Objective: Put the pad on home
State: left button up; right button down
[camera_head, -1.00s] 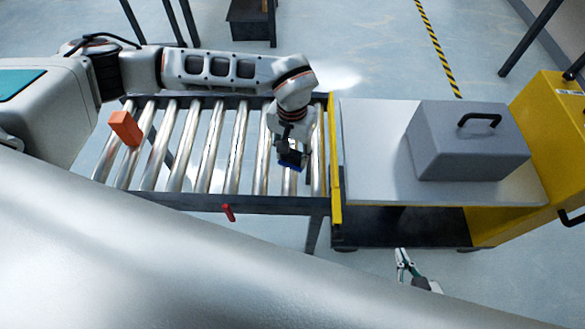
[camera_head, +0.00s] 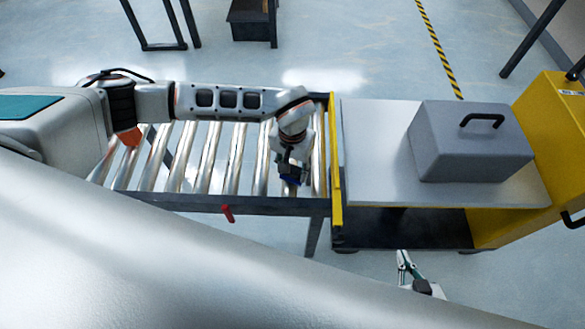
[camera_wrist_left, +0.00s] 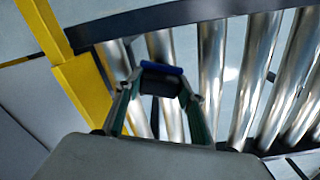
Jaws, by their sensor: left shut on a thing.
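The blue pad (camera_head: 291,180) is a small dark-blue piece at the tip of my left gripper (camera_head: 292,174), over the right end of the roller conveyor. In the left wrist view, my left gripper (camera_wrist_left: 162,88) is shut on the pad (camera_wrist_left: 162,70), which sits between the fingertips above the rollers. I cannot tell whether the pad touches the rollers. My right gripper (camera_head: 404,266) shows small at the bottom, in front of the cart; its jaw state is unclear. I cannot tell which place is home.
An orange block (camera_head: 131,138) lies on the conveyor's left end, partly hidden by my left arm. A red lever (camera_head: 228,213) hangs at the conveyor's front rail. A grey case (camera_head: 465,150) stands on the cart top (camera_head: 375,150) at the right, behind a yellow edge (camera_head: 335,160).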

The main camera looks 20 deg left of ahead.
aim_at(292, 169)
pick_arm(q)
jog(key=o, duration=1)
jog(key=shift+f, duration=0.1)
jog(key=shift+w+r, duration=0.1)
jog(key=shift+r, duration=0.4)
jog(key=shift+r+p, duration=0.65)
jog(key=shift+r, duration=5.05)
jog(key=shift+s, duration=0.2)
